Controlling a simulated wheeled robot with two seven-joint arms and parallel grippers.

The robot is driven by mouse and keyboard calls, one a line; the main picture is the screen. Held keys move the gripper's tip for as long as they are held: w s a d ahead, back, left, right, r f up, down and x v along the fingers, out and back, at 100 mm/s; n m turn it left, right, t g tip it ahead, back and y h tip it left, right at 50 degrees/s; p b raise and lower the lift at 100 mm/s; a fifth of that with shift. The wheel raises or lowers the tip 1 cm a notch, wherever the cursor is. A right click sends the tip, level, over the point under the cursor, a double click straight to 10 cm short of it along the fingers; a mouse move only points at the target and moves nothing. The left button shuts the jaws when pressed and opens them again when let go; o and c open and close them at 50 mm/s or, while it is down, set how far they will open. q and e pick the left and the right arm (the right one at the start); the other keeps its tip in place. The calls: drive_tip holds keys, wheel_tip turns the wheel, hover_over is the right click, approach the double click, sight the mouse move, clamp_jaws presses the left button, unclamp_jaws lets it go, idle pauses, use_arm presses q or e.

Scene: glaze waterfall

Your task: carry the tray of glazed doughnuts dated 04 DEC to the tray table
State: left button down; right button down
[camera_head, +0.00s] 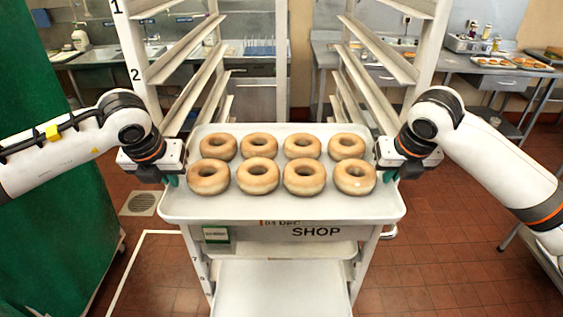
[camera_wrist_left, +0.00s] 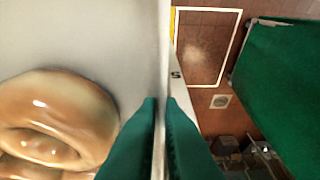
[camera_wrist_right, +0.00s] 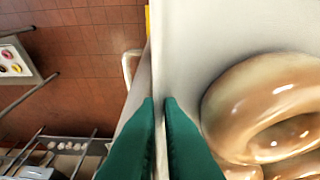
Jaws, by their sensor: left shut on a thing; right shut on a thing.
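A white tray (camera_head: 285,207) of glazed doughnuts (camera_head: 258,176) stands level in front of me, its doughnuts in two rows. Its front carries a label that reads 04 DEC (camera_head: 280,222). My left gripper (camera_head: 172,178) is shut on the tray's left rim, and my right gripper (camera_head: 392,174) on its right rim. In the left wrist view the green fingers (camera_wrist_left: 160,110) pinch the rim beside a doughnut (camera_wrist_left: 55,125). The right wrist view shows the same, with green fingers (camera_wrist_right: 160,110) on the rim. I cannot tell whether the tray still rests on the rack.
A white rack (camera_head: 350,65) with numbered, empty runners stands behind and around the tray, with SHOP written below it. Another white tray (camera_head: 280,290) is lower down. A green curtain-like surface (camera_head: 50,200) is at left. A table with trays of doughnuts (camera_head: 495,63) is at the back right.

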use_arm(q)
drive_tip(key=shift+w+r, duration=0.1)
drive_tip(key=shift+r, duration=0.1)
use_arm(e)
drive_tip(key=shift+w+r, duration=0.1)
drive_tip(key=shift+r, duration=0.1)
